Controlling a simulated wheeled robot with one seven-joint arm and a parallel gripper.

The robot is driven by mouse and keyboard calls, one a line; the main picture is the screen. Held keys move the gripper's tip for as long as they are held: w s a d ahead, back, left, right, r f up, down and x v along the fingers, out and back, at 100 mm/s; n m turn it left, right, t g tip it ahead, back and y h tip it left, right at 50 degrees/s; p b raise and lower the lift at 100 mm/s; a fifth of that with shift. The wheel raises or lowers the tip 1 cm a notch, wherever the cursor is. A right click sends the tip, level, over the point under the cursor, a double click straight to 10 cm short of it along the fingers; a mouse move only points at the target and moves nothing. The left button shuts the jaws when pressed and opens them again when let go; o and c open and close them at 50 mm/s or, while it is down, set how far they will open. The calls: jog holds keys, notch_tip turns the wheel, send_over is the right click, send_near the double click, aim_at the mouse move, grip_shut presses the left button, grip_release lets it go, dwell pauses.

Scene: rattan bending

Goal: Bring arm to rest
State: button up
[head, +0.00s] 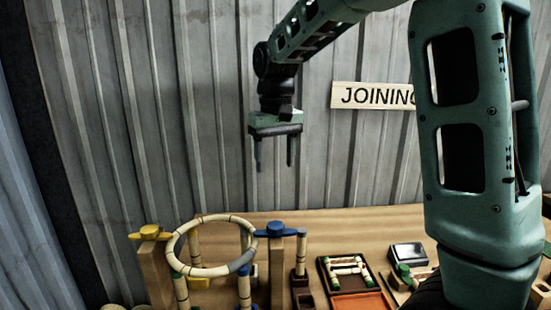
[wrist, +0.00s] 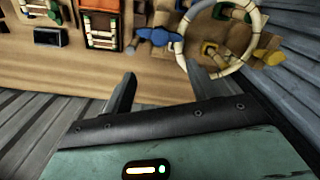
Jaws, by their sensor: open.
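My green arm reaches across the top of the head view. My gripper (head: 274,155) hangs above the bench with its two dark fingers apart and nothing between them. In the wrist view my gripper (wrist: 160,90) also shows its fingers spread, with no object between the tips. The gripper is clear of the bench and the things on it. The upper arm hides part of the wall sign.
A wooden bench (head: 350,222) holds a rattan ring (head: 183,240) on posts with yellow and blue clamps (head: 276,230). A dark tray (head: 347,270) of rattan pieces lies to the right. A JOINING sign (head: 372,96) hangs on the corrugated wall (head: 200,120).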

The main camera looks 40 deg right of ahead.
jog(key=shift+r, duration=0.4)
jog(key=s+a+f+n+b, duration=0.15)
jog(key=s+a+f, duration=0.25)
jog(key=a, duration=0.4)
jog(key=s+a+f+n+b, duration=0.1)
jog(key=s+a+f+n, duration=0.2)
jog(key=a+f, duration=0.35)
jog(key=s+a+f+n+b, duration=0.1)
jog(key=s+a+f+n, duration=0.2)
jog(key=s, duration=0.5)
jog(key=s+a+f+n+b, duration=0.2)
jog(key=s+a+f+n, duration=0.1)
jog(key=s+a+f, duration=0.2)
jog(key=s+a, duration=0.2)
jog(key=s, duration=0.2)
jog(key=shift+s+f+y, duration=0.15)
jog(key=shift+f+y, duration=0.05)
jog(key=shift+y, duration=0.1)
